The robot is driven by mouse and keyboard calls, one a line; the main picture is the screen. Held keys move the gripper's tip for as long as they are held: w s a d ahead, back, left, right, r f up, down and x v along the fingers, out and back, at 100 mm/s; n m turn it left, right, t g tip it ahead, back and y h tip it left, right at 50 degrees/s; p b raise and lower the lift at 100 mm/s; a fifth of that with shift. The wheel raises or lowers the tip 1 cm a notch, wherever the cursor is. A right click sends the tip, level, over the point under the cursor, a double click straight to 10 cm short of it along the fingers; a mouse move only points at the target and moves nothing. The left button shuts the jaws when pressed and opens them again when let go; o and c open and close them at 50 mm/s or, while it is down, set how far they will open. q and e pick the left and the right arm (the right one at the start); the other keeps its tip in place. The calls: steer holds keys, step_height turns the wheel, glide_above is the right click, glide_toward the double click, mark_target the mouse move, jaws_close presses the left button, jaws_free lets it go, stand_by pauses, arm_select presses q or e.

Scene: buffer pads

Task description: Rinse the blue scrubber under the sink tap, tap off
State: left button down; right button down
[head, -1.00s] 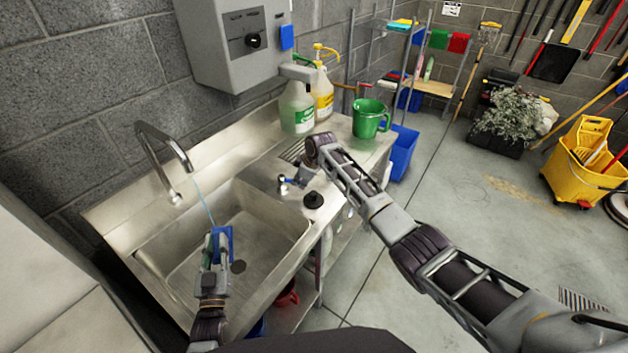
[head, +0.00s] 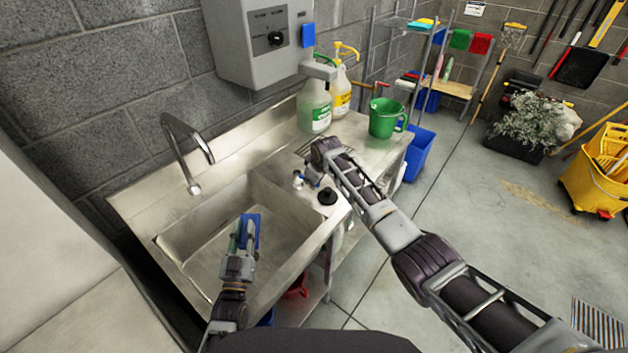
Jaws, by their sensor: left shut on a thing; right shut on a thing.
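The blue scrubber (head: 251,229) is in my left gripper (head: 246,238), which is shut on it and holds it over the sink basin (head: 205,228). The curved steel tap (head: 185,146) stands at the back left of the sink, its spout end up and left of the scrubber. No water shows at the spout. My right gripper (head: 309,180) is at the small tap handle (head: 298,179) on the sink's right deck and is shut on it; the fingers are partly hidden by my wrist.
Spray bottles (head: 315,105) and a green jug (head: 385,117) stand further back on the counter. A grey dispenser box (head: 262,42) hangs above. A blue bin (head: 417,152) stands beyond the counter.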

steer(key=c, duration=1.4)
jaws_free()
steer(key=shift+c, duration=0.2)
steer(key=shift+s+r, duration=0.1)
steer(key=shift+r, duration=0.1)
steer(key=v, duration=1.1)
steer(key=shift+s+r, duration=0.15)
steer(key=shift+r, duration=0.05)
steer(key=shift+f, duration=0.1)
